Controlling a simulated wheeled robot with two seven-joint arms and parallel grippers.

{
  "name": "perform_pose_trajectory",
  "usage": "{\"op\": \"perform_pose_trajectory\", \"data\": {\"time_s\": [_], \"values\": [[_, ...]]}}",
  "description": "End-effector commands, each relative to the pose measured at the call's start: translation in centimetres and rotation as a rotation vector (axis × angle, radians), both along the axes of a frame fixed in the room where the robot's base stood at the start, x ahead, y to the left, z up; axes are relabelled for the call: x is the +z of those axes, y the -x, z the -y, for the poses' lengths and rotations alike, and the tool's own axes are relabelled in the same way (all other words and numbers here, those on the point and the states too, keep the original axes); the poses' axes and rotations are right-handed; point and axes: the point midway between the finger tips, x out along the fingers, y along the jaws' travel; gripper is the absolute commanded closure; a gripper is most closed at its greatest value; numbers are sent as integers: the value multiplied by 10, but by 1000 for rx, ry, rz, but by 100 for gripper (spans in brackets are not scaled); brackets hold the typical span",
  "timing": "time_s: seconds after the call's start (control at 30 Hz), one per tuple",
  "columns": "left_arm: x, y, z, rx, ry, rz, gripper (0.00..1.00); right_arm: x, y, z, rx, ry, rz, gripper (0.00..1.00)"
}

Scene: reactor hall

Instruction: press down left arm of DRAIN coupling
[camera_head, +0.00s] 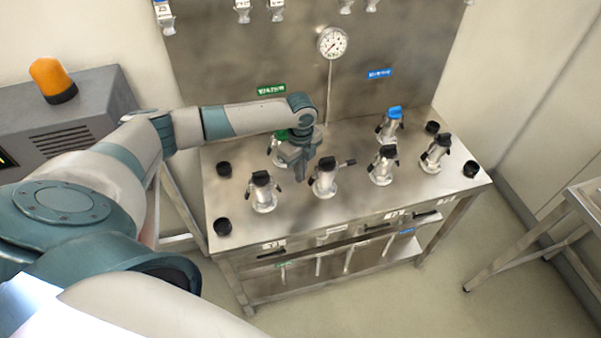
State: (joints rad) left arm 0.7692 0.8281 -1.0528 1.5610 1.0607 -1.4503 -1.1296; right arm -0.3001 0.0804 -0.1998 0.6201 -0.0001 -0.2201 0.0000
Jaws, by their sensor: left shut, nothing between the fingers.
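Several metal couplings with black caps and side arms stand on the steel bench (300,222). The labels are too small to read, so I cannot tell which coupling is DRAIN. One coupling (324,182) stands at the front middle, with a black arm reaching right. Another coupling (263,194) stands at the front left. A green-topped coupling (274,155) behind is partly hidden by my left gripper (301,176). That gripper is shut and empty, pointing down just left of the front middle coupling. I cannot tell whether it touches the coupling's left arm. My right gripper is out of view.
A blue-topped coupling (390,125) and two more couplings (382,167) (435,154) stand to the right. Black knobs sit near the bench corners. A gauge (332,42) is on the back panel. A grey cabinet with an orange lamp (53,80) stands left.

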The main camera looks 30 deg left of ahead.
Motion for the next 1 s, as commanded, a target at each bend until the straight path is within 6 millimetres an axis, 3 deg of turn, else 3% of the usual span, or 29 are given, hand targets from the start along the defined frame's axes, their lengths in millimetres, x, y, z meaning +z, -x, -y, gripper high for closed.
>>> {"op": "perform_pose_trajectory", "data": {"time_s": [0.37,0.6,1.0], "values": [[41,0,0,0,0,0,100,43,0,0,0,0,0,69],[53,0,0,0,0,0,100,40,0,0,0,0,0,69],[54,0,0,0,0,0,100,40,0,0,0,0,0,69]]}}
